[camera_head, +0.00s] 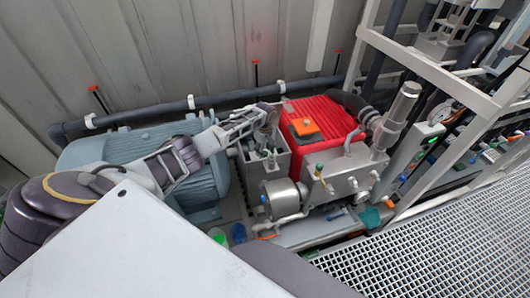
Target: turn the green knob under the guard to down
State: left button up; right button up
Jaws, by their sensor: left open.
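My left arm reaches in from the left, and its left gripper (267,122) is open over a grey open-topped metal box (282,167). The box stands between the blue-grey motor and the red machine. The fingers are at or just above its top; I cannot tell if they touch anything. A small green knob-like part (319,167) sits on the metal block right of the box, apart from the gripper. I cannot make out a green knob inside the box or which part is the guard. My right gripper is not in view.
The red machine housing (325,112) stands close right of the gripper. A blue-grey ribbed motor (205,185) lies under my left arm. A dark pipe (160,111) runs behind along the wall. A pale metal frame (433,165) and floor grating (440,245) are at right.

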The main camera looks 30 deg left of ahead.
pick_arm(q)
jog(key=shift+f, duration=0.35)
jog(key=c, duration=1.1)
jog(key=shift+o, duration=0.2)
